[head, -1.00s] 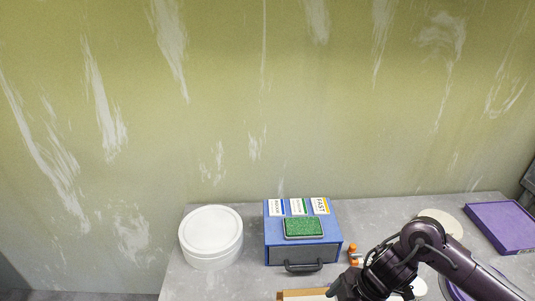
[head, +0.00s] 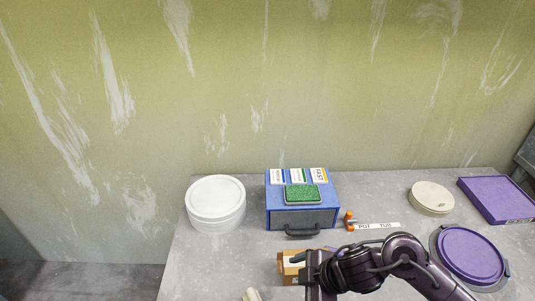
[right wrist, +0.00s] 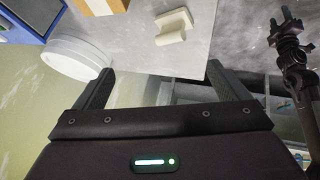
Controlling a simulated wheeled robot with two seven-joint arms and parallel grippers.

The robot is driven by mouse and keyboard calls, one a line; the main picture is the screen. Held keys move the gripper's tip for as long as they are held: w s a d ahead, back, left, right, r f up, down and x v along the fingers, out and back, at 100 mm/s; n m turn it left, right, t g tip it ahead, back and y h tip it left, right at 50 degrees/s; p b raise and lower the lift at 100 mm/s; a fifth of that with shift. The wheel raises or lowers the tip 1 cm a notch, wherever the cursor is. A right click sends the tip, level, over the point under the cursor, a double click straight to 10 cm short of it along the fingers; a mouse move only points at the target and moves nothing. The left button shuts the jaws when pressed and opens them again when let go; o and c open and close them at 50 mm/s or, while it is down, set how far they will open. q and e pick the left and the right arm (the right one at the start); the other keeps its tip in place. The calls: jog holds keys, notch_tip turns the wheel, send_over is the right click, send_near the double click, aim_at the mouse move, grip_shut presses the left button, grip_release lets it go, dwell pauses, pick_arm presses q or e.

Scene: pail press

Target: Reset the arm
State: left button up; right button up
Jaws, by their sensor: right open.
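My right arm comes in from the lower right of the head view. Its gripper (head: 312,270) is over the front of the table, partly in front of a small orange-brown box (head: 290,268). In the right wrist view the two jaws (right wrist: 160,82) stand wide apart with nothing between them. A cream block (right wrist: 174,27) lies on the table beyond them; part of it shows at the bottom edge of the head view (head: 251,294). A dark jointed arm part shows at the right of the wrist view; I cannot make out left jaws.
A white round tub (head: 215,204) stands left of a blue box (head: 302,215) with a green pad (head: 303,194) on top. Right are an orange object (head: 349,220), a "POT TUB" strip (head: 374,226), a beige round lid (head: 431,197), a purple round tub (head: 468,254) and a purple tray (head: 497,200).

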jog(key=a+r+m+t, duration=0.3)
jog(key=r+m+t, duration=0.1)
jog(key=s+d+f+m+g+h, duration=0.2)
jog(key=s+d+m+h, duration=0.1)
jog(key=s+d+m, duration=0.4)
jog(key=s+d+f+m+g+h, duration=0.25)
jog(key=s+d+m, duration=0.2)
jog(key=d, duration=0.45)
notch_tip(320, 180, down, 33)
jog(key=s+b, duration=0.2)
jog(key=b, duration=0.2)
pick_arm(q)
notch_tip(320, 180, down, 6)
jog(key=b, duration=0.2)
jog(key=shift+s+f, duration=0.25)
jog(key=shift+s, duration=0.15)
pick_arm(e)
jog(key=s+d+f+g, duration=0.2)
jog(key=s+d+f, duration=0.1)
jog(key=s+f, duration=1.5)
jog(key=shift+s+f+h, duration=0.4)
jog(key=shift+f+h, duration=0.05)
jog(key=shift+f, duration=0.45)
pick_arm(q)
jog(key=shift+a, duration=0.1)
